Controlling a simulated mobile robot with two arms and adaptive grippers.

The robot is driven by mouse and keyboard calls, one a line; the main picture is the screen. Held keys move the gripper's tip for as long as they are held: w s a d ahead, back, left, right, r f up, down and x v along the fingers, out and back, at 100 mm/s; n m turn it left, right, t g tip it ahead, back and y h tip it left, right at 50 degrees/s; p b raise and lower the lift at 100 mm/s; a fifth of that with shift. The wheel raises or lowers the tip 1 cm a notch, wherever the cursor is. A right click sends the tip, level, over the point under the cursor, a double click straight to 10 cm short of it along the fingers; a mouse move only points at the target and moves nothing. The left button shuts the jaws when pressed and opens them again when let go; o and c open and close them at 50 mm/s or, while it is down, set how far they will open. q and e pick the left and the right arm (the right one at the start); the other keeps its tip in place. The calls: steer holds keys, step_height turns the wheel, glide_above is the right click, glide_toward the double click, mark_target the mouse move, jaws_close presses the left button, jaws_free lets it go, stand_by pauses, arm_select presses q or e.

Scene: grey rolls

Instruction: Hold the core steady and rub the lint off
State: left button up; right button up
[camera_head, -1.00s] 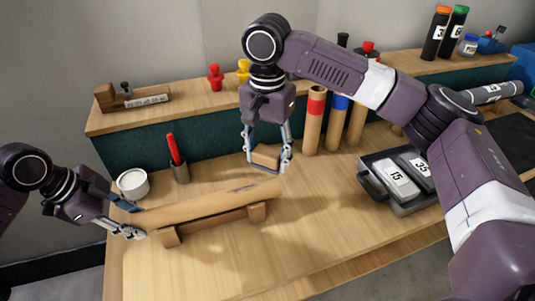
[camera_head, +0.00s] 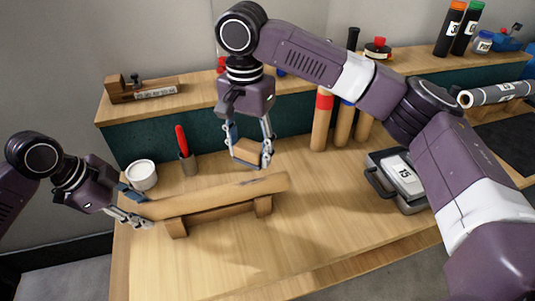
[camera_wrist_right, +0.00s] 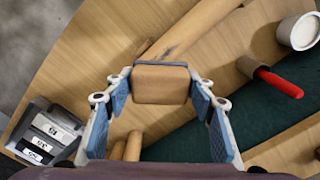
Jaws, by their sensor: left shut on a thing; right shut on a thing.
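The core is a long brown cardboard tube (camera_head: 215,195) lying on a low wooden cradle (camera_head: 218,219). My left gripper (camera_head: 136,208) is shut on the core's left end. My right gripper (camera_head: 250,154) is shut on a wooden block (camera_head: 246,149) and holds it above and behind the core, apart from it in the head view. In the right wrist view the block (camera_wrist_right: 160,85) sits between the fingers, with a grey pad (camera_wrist_right: 160,64) along its far edge. The core (camera_wrist_right: 205,25) runs beyond it, with a dark smudge of lint (camera_wrist_right: 170,52) just past the pad.
A white cup (camera_head: 141,176) and a holder with a red pen (camera_head: 182,144) stand behind the core's left end. Several upright tubes (camera_head: 321,122) stand behind its right end. A grey tray (camera_head: 378,182) with labelled pieces lies to the right. The front tabletop is clear.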

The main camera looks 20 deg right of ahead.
arm_select(q)
steer(key=shift+a, duration=0.1)
arm_select(e)
glide_toward(228, 187)
steer(key=shift+f, duration=2.8)
steer(key=shift+d+f, duration=0.5)
steer(key=shift+f, duration=0.2)
steer(key=shift+c, duration=0.6)
steer(key=shift+s+d, duration=0.1)
steer(key=shift+d, duration=4.1)
steer(key=shift+d+r, duration=0.1)
steer(key=shift+d, duration=0.1)
steer(key=a, duration=0.2)
steer(key=shift+a, duration=3.95)
step_height(228, 187, up, 8)
